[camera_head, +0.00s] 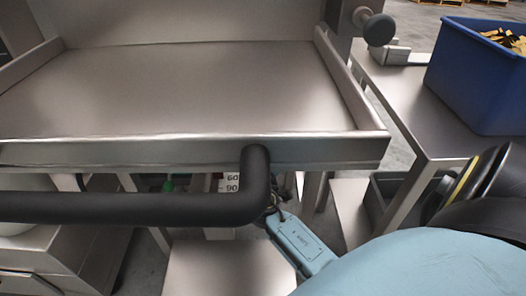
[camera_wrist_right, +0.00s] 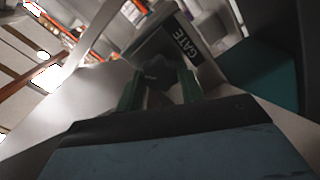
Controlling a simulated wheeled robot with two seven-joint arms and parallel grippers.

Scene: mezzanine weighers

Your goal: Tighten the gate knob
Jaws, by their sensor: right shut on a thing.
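The gate knob (camera_wrist_right: 158,74) is dark and lobed. In the right wrist view it sits between the two green fingers of my right gripper (camera_wrist_right: 160,92), which is shut on it. The fingers cover its sides. A dark label reading "GATE" (camera_wrist_right: 188,40) is on a grey metal part just beyond the knob. In the head view my right arm comes in at the lower right, but its gripper does not show. My left gripper is in neither view.
A steel tray (camera_head: 200,85) fills the head view's upper left, with a black bar handle (camera_head: 130,207) at its front. A dark round knob (camera_head: 379,30) is on a post. A blue bin (camera_head: 475,85) stands on a side table (camera_head: 410,112).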

